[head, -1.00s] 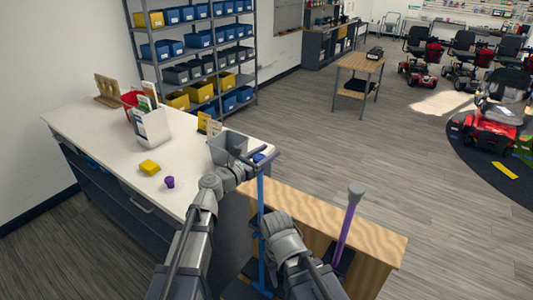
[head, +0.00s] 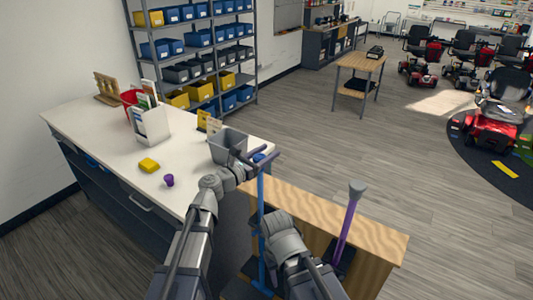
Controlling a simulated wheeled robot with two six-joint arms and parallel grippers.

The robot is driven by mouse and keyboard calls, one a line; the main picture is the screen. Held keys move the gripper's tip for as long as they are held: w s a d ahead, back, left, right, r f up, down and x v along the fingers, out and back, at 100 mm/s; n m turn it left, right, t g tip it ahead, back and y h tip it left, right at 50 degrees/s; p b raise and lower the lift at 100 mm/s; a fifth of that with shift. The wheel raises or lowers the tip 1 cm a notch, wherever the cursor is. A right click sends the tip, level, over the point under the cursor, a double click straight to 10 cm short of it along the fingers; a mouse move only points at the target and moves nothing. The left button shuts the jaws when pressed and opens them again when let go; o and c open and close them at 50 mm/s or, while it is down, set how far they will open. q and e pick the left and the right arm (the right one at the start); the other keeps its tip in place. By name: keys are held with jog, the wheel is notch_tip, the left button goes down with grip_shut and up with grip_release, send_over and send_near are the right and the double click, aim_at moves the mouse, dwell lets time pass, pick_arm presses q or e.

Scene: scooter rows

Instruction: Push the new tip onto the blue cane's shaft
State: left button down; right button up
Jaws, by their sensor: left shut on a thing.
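The blue cane's shaft (head: 262,190) stands upright in front of the wooden-topped stand. A small blue piece, which looks like the new tip (head: 259,157), shows at the shaft's top end. My left gripper (head: 263,158) is at that top end, its fingers drawn together around the blue piece. The fingers partly hide it, so I cannot tell how far it sits on the shaft. My right arm reaches to the shaft lower down; its fingers are hidden behind its own wrist.
A purple cane (head: 349,220) with a grey end stands at the right of the wooden top (head: 310,215). Open floor lies beyond.

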pick_arm(q)
jog(key=shift+f+b, duration=0.35)
grip_release()
dwell(0.6)
jog(key=shift+r, duration=0.15)
notch_tip(320, 180, up, 9)
jog(key=p, duration=0.9)
dwell(0.4)
